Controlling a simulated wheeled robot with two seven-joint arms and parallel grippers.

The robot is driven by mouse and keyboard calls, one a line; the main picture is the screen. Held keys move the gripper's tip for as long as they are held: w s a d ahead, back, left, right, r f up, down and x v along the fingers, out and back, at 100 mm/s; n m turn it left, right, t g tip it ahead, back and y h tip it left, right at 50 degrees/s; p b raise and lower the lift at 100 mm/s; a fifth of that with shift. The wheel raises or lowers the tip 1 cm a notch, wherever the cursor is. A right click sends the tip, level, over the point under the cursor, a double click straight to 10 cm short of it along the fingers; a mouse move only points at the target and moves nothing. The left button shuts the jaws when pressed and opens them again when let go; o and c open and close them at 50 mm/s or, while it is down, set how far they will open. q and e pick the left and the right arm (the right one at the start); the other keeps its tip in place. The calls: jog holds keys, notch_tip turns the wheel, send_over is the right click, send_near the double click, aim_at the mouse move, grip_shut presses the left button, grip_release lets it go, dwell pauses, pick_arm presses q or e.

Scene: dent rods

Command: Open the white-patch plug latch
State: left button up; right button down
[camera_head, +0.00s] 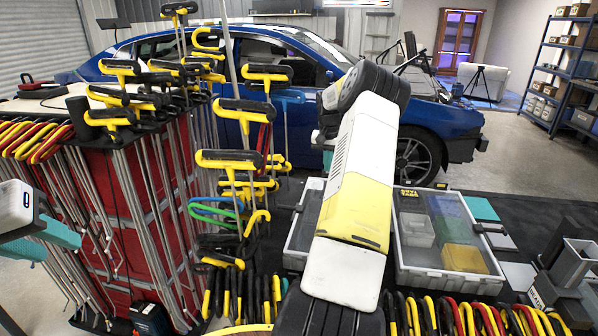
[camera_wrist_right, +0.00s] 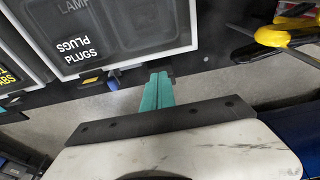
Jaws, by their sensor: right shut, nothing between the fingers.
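In the right wrist view a clear-lidded case (camera_wrist_right: 128,58) with white "LAMP" and "PLUGS" lettering fills the upper left. A small blue latch-like piece (camera_wrist_right: 113,79) is on its lower edge. A dark piece (camera_wrist_right: 160,73) is at the fingertips; I cannot tell whether they touch it. My right gripper (camera_wrist_right: 160,78) has its teal fingers together, with nothing between them, just below the case's edge. In the head view my right arm hides that gripper. My left gripper (camera_head: 45,240) is at the left edge, with teal fingers apart and empty, away from the cases.
In the head view, one clear case (camera_head: 303,225) is partly behind my arm and another (camera_head: 438,278) is to its right. Racks of yellow-handled rods (camera_head: 230,160) crowd the left. Coloured handles line the front edge. A blue car (camera_head: 440,115) stands behind.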

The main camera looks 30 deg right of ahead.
jog(key=r, duration=0.3)
jog(key=s+r, duration=0.1)
jog(key=r, duration=0.1)
jog(key=shift+a+r, duration=0.15)
jog(key=shift+a, duration=0.2)
dwell(0.4)
